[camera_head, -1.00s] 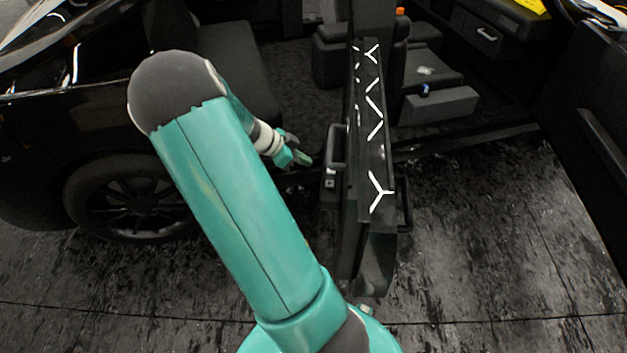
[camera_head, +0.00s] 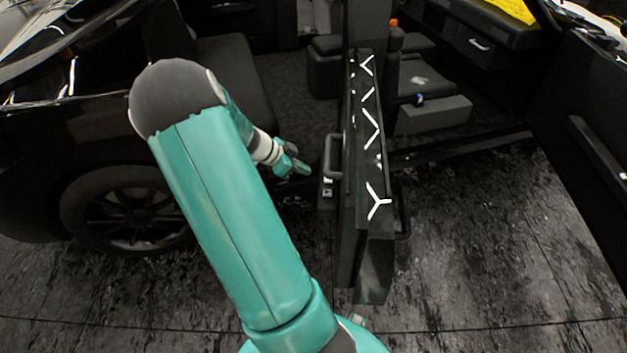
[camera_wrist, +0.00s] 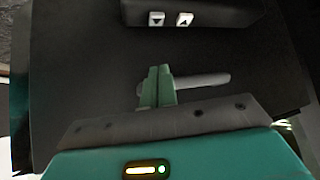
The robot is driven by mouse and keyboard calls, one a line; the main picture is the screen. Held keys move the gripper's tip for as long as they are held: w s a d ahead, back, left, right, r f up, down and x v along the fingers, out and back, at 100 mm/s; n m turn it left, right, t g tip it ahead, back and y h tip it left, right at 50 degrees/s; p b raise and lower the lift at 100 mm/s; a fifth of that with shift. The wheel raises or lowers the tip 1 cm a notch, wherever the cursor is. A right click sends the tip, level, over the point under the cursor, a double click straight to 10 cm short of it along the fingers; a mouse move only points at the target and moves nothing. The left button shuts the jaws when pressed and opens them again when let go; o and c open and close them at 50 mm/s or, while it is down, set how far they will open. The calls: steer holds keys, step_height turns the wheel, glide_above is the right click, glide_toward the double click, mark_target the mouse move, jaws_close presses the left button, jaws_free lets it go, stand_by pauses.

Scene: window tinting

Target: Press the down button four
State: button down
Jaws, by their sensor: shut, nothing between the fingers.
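Two small pale buttons sit side by side on a dark armrest panel at the top of the wrist view. The left one, the down button (camera_wrist: 157,19), bears a dark triangle that looks to point down. The right one, the up button (camera_wrist: 185,19), bears a triangle pointing up. In the head view the buttons are tiny on the panel (camera_head: 327,206) of the open door. My gripper (camera_wrist: 159,70) is shut and empty, its green fingertips below and apart from the buttons in the wrist view. In the head view my gripper (camera_head: 304,170) is just left of the panel.
The open car door (camera_head: 372,225) stands upright in the middle, with a grab handle (camera_head: 332,158) close to the buttons. A wheel (camera_head: 130,215) and black car body are at left. Dark floor (camera_head: 480,250) is open at right. A drawer cabinet (camera_head: 480,40) stands behind.

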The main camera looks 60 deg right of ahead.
glide_above(330, 191)
steer(key=w+a, duration=0.2)
steer(key=f, duration=0.6)
steer(key=shift+s+a+f, duration=0.1)
steer(key=shift+s+f, duration=0.1)
steer(key=shift+f, duration=0.15)
step_height(330, 191, down, 3)
steer(key=shift+w+f, duration=0.1)
steer(key=shift+f, duration=0.45)
steer(key=shift+f, duration=0.1)
